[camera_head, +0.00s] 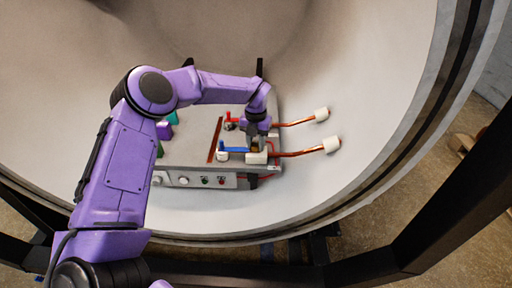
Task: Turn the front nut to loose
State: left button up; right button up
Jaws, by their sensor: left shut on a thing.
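My left gripper (257,143) points down over the front connection on the grey box (190,143). It is shut on the front nut, which its fingers mostly hide. A pale block (257,158) sits just below the fingertips. A blue bar (236,150) runs left from there to a small white cylinder (222,156). The front copper rod (300,154) runs right from the block to a white end piece (332,144). My right gripper is not in view.
Behind is a red bar (234,120) and a second copper rod (298,122) with a white end piece (321,114). Purple and green blocks (163,130) stand at the box's left, partly behind my arm. The curved furnace wall (390,90) surrounds the box.

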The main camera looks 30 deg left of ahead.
pick_arm(q)
jog(key=n+b, duration=0.8)
jog(key=shift+f, duration=0.25)
jog(key=n+b, duration=1.1)
jog(key=shift+r, duration=0.1)
jog(key=shift+r+n+b, duration=0.15)
jog(key=shift+n+b, duration=0.65)
jog(key=shift+n, duration=0.3)
jog(key=o, duration=1)
jog(key=shift+o, duration=0.2)
